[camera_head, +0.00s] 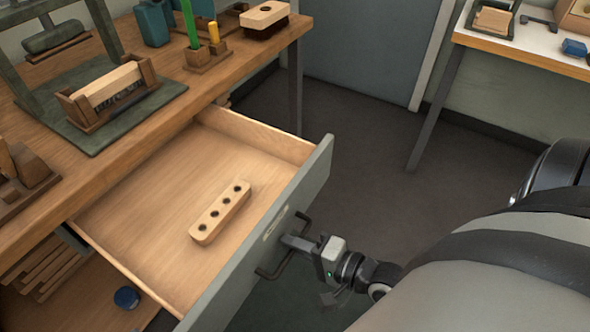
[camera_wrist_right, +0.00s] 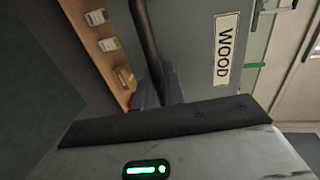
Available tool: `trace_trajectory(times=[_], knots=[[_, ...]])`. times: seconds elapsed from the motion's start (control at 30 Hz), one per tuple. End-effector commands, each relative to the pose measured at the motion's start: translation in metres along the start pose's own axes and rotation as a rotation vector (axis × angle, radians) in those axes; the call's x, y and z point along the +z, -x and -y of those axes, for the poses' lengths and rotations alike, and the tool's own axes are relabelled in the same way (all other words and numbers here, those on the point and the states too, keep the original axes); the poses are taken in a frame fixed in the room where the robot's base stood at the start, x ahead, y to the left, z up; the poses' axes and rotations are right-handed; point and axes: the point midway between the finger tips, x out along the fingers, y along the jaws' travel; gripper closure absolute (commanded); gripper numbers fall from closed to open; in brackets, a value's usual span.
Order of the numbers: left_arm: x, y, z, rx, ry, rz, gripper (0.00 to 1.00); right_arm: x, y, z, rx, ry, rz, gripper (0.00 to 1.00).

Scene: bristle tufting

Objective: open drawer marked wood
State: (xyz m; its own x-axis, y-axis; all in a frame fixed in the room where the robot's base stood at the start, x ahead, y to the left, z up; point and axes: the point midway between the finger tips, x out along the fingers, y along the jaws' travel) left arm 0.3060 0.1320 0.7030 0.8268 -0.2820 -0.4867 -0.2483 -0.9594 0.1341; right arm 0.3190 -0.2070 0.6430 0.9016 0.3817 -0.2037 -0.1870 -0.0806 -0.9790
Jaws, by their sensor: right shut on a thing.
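The drawer (camera_head: 262,262) is pulled out from under the workbench, and its open inside shows. Its grey front bears a label, which reads WOOD (camera_wrist_right: 227,50) in the right wrist view. A dark bar handle (camera_head: 270,272) stands off the front; it also shows as a dark bar (camera_wrist_right: 147,45) in the right wrist view. My right gripper (camera_head: 291,242) is shut on the handle, in front of the drawer. A pale wooden block with several dark holes (camera_head: 221,212) lies in the drawer. My left gripper is not in view.
The wooden workbench (camera_head: 160,95) carries a dark press-like stand, a wooden holder with a pale block (camera_head: 106,88), and a green and yellow tool rack (camera_head: 207,55). A blue round thing (camera_head: 126,298) lies below at left. Another table (camera_head: 525,52) stands at the upper right. Floor between is clear.

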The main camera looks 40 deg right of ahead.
Motion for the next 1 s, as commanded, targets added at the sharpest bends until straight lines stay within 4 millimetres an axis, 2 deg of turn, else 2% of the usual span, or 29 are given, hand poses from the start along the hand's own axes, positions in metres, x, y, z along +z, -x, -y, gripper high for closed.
trace_trajectory(times=[0.03, 0.07, 0.5, 0.63, 0.77, 1.0], knots=[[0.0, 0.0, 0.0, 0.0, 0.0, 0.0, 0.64, 0.0, 0.0, 0.0, 0.0, 0.001, 0.0, 0.8], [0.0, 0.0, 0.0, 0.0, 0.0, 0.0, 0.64, 0.0, 0.0, 0.0, 0.0, 0.001, 0.0, 0.72], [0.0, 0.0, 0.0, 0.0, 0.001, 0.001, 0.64, 0.0, 0.0, 0.0, 0.0, 0.0, 0.0, 0.72], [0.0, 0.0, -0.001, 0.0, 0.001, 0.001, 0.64, 0.0, 0.006, 0.0, 0.002, 0.0, 0.0, 0.72], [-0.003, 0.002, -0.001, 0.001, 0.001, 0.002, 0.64, 0.001, 0.025, 0.0, 0.005, 0.0, 0.001, 0.72], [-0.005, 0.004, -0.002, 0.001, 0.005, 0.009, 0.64, 0.001, 0.083, 0.0, 0.008, 0.0, 0.003, 0.72]])
